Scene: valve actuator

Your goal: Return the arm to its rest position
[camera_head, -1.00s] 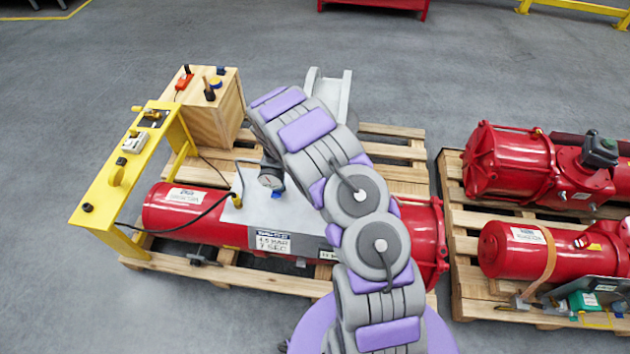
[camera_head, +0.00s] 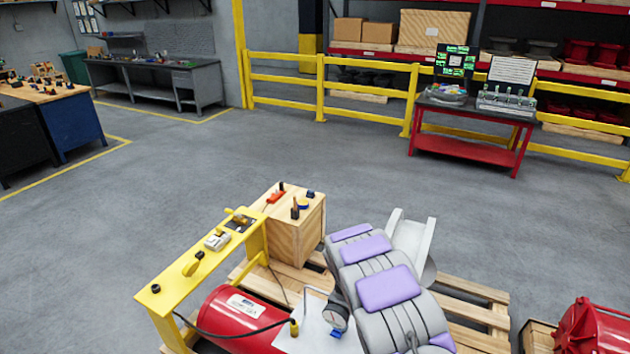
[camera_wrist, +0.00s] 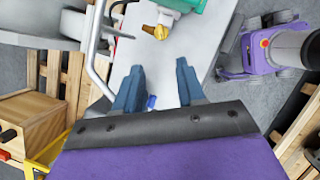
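My arm (camera_head: 385,285) shows in purple and grey at the bottom of the head view. The fingers are above a light grey plate (camera_wrist: 205,45). The fingers cannot be made out in the head view.
A yellow control stand (camera_head: 190,262) and a wooden box (camera_head: 292,240) with small controls are left of my arm. A grey bracket (camera_head: 412,240) stands just behind it. Another red actuator (camera_head: 592,328) is at right. A red bench (camera_head: 470,130) and yellow rail are farther back, beyond open floor.

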